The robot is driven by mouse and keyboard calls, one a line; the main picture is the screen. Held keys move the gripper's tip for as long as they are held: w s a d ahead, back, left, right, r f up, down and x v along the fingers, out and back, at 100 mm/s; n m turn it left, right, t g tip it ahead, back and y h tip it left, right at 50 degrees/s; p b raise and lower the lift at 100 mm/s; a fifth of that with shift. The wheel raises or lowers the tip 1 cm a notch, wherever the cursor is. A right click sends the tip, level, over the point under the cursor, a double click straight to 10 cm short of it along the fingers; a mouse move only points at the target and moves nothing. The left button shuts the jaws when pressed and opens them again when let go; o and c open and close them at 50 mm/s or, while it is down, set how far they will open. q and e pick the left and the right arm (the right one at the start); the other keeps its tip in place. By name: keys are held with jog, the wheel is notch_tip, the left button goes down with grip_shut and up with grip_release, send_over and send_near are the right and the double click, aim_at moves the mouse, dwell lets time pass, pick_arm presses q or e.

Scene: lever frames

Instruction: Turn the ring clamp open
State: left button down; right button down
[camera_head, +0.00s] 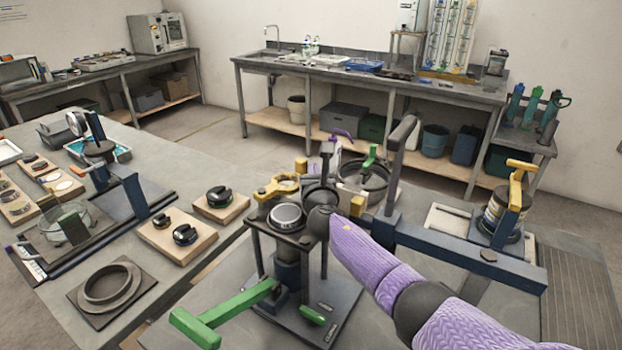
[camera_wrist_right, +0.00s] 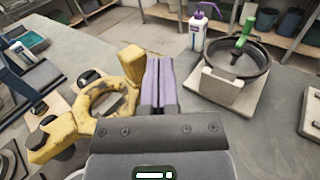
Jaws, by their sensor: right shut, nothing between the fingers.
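My right gripper (camera_head: 327,150) is shut and empty. Its lavender fingers (camera_wrist_right: 160,75) are pressed together close beside the yellow block; I cannot tell whether they touch it. My left gripper is out of view.
A spray bottle (camera_wrist_right: 197,36) and a black pan with a green handle (camera_wrist_right: 243,42) stand right of my fingers. A green lever (camera_head: 220,316) projects at the stand's front. A blue beam (camera_head: 470,255) with a yellow-handled device lies to the right.

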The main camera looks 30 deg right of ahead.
jog(key=shift+w, duration=0.5)
dwell(0.3)
